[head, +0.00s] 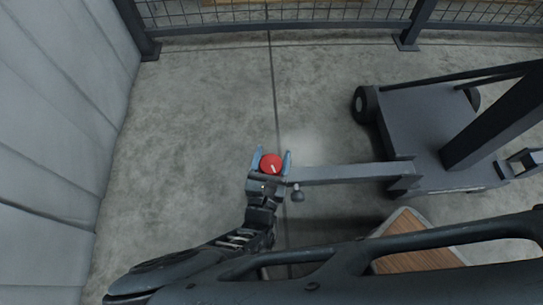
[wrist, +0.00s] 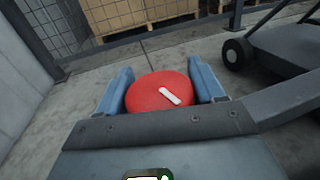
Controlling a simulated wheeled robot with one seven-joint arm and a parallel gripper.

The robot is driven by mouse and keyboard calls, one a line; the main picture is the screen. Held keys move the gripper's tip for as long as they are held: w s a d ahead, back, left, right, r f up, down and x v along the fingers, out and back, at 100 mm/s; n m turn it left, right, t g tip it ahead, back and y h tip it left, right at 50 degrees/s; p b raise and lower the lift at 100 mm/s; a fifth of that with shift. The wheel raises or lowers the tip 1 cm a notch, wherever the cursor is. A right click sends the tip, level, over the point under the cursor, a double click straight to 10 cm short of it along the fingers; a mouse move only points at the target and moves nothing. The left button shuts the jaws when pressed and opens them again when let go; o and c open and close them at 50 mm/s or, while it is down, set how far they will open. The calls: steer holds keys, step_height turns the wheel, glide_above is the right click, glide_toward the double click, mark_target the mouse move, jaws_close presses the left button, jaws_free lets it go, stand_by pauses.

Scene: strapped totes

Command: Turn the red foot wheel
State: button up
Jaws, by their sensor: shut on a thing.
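The red foot wheel (head: 271,163) is a round red disc with a white mark on its top. It sits at the end of a grey beam (head: 350,173) that reaches out from the dark wheeled cart. My gripper (head: 271,161) is shut on the red wheel, with one blue finger on each side of it. In the wrist view the wheel (wrist: 160,92) lies between the two blue fingers of my gripper (wrist: 161,88). The white mark slants down to the right there. The wheel's underside is hidden.
The dark cart (head: 425,120) with black tyres stands at the right. A pale panelled wall (head: 60,100) runs along the left. A mesh fence (head: 280,14) closes the back, with wooden crates (wrist: 130,15) behind it. Grey concrete floor between is clear.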

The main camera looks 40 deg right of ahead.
steer(key=shift+s+a+m+g+h, duration=0.1)
steer(key=shift+m+g+h, duration=0.55)
steer(key=shift+g, duration=0.25)
steer(key=o, duration=1)
steer(key=shift+c, duration=0.2)
steer(key=v, duration=0.7)
steer(key=shift+s+a, duration=0.25)
steer(key=shift+a, duration=0.05)
